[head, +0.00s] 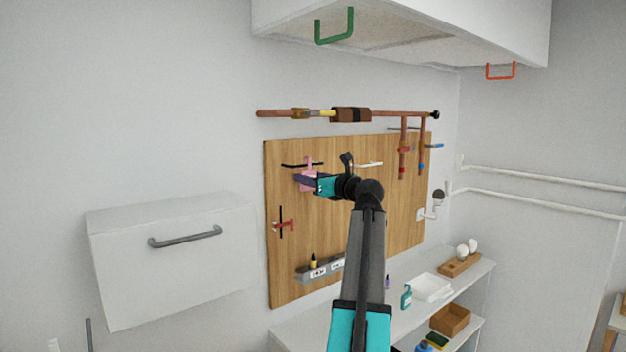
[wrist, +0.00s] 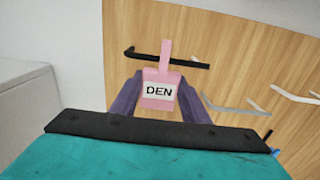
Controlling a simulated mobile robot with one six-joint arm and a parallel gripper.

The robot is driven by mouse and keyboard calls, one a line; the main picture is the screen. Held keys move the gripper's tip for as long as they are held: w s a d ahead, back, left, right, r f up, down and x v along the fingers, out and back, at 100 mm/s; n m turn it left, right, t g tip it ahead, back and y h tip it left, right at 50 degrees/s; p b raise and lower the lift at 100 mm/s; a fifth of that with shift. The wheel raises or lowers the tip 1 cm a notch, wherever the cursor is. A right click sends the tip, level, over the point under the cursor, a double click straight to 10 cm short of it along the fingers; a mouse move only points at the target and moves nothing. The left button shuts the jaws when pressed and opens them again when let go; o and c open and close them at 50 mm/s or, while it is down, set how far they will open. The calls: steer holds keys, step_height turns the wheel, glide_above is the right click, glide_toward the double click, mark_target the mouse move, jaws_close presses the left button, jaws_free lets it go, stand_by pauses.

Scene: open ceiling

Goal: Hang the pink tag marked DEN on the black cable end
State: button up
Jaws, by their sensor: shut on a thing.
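The pink tag (wrist: 159,106) with a white label reading DEN is held between the two dark fingers of my gripper (wrist: 160,106) in the wrist view. Its narrow upper part points up and overlaps the black cable end (wrist: 187,62), a dark bar on the wooden board. I cannot tell whether the tag touches the bar. In the head view my gripper (head: 309,183) is in front of the board's upper left, with the pink tag (head: 308,163) partly hidden behind it. The black cable end (head: 292,166) sticks out left of the tag.
A red item (head: 287,225) hangs lower left. Copper pipes (head: 385,113) run above. A white cabinet (head: 170,265) stands out at left, and a shelf (head: 385,318) lies below.

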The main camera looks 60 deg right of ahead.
steer(key=shift+w+d, duration=0.15)
steer(key=shift+w, duration=0.25)
steer(key=shift+p, duration=0.3)
stand_by(1.6)
steer(key=shift+f+b, duration=0.3)
steer(key=shift+f, duration=0.4)
stand_by(0.8)
steer(key=o, duration=1.1)
